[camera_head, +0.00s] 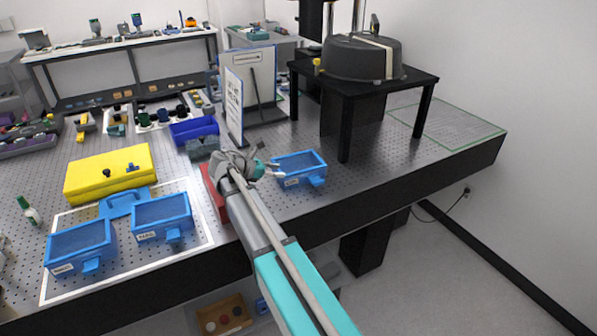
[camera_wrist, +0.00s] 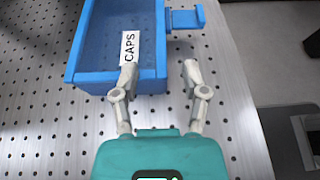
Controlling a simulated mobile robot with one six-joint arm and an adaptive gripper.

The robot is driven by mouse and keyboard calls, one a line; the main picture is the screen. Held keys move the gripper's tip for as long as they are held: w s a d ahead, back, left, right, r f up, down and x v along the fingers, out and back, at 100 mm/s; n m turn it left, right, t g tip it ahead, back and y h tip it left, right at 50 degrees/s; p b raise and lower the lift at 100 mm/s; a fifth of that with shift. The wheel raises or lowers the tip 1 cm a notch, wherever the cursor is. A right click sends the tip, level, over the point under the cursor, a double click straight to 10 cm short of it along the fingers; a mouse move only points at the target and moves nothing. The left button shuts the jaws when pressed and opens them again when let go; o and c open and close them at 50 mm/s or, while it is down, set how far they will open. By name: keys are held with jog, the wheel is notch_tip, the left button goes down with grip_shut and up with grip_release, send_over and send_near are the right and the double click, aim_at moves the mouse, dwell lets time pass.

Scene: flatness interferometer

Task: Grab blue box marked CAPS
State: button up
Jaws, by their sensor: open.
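The blue box marked CAPS (camera_head: 300,167) is an open tray with a tab handle on its side. It sits on the perforated metal table, left of the black stand's front leg in the head view. In the wrist view the same blue box (camera_wrist: 87,79) shows its white CAPS label and its tab handle at upper right. My gripper (camera_head: 262,168) is just left of the box in the head view. In the wrist view my gripper (camera_wrist: 159,75) is open, with its left fingertip over the label end of the box and its right fingertip past the box's corner.
Two more blue boxes (camera_head: 163,217) (camera_head: 80,248) sit inside a white outline at left. A yellow case (camera_head: 110,172) lies behind them. A black stand (camera_head: 362,83) with a grey dome is right of the CAPS box. A sign (camera_head: 234,104) stands behind my gripper.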

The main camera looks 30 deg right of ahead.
aim_at(298, 172)
jog(key=shift+d, duration=0.1)
jog(key=shift+b+x, duration=0.45)
jog(key=shift+x, duration=0.7)
jog(key=shift+d, duration=0.15)
jog(key=shift+b+x, duration=0.9)
jog(key=shift+x, duration=1.6)
jog(key=shift+s+r, duration=0.1)
grip_shut()
